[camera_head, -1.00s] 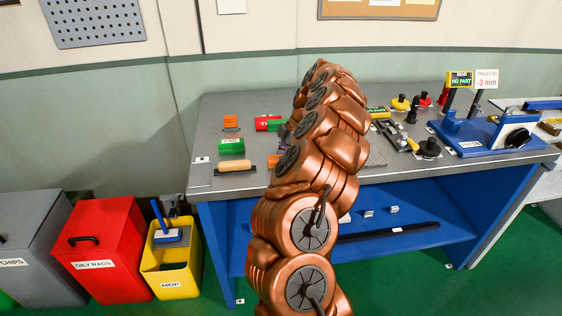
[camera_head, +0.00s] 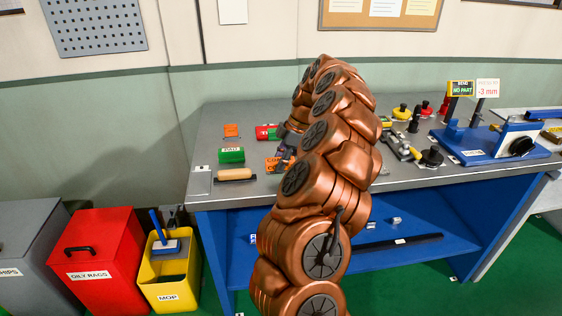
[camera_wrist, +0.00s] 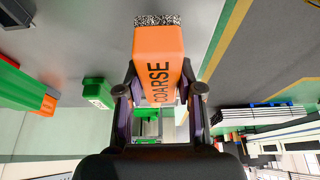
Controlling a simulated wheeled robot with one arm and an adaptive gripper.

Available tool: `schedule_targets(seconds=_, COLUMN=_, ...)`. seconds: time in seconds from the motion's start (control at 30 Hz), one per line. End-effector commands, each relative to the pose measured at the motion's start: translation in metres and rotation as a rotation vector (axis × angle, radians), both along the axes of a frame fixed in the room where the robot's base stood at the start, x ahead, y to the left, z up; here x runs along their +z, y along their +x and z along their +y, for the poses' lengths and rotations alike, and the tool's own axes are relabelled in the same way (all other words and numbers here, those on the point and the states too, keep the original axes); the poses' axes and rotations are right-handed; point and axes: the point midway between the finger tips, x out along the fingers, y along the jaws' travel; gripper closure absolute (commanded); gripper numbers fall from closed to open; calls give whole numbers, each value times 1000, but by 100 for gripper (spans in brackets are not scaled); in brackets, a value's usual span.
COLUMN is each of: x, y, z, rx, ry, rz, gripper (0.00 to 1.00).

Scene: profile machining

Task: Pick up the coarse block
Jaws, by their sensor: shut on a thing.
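The coarse block is orange with black COARSE lettering and a speckled grey face at one end. In the wrist view the coarse block (camera_wrist: 158,60) sits between the two dark fingers of my gripper (camera_wrist: 160,92), which are shut on its sides. In the head view the coarse block (camera_head: 276,164) shows partly at the left of my copper arm, over the grey bench. My gripper (camera_head: 288,152) is small there and largely hidden by the arm. I cannot tell the exact gap between block and bench.
A green block (camera_head: 231,155), a wooden-handled brush (camera_head: 235,174), a small orange block (camera_head: 231,130) and a red-green block (camera_head: 266,132) lie on the bench (camera_head: 225,195) to the left.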

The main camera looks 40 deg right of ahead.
Motion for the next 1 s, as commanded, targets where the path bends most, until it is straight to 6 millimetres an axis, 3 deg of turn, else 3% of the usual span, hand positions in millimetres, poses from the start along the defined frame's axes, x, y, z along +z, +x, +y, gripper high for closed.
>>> schedule_targets(seconds=1.0, x=12, y=-57, z=118, rx=2, ry=-2, rz=-2, gripper=100)
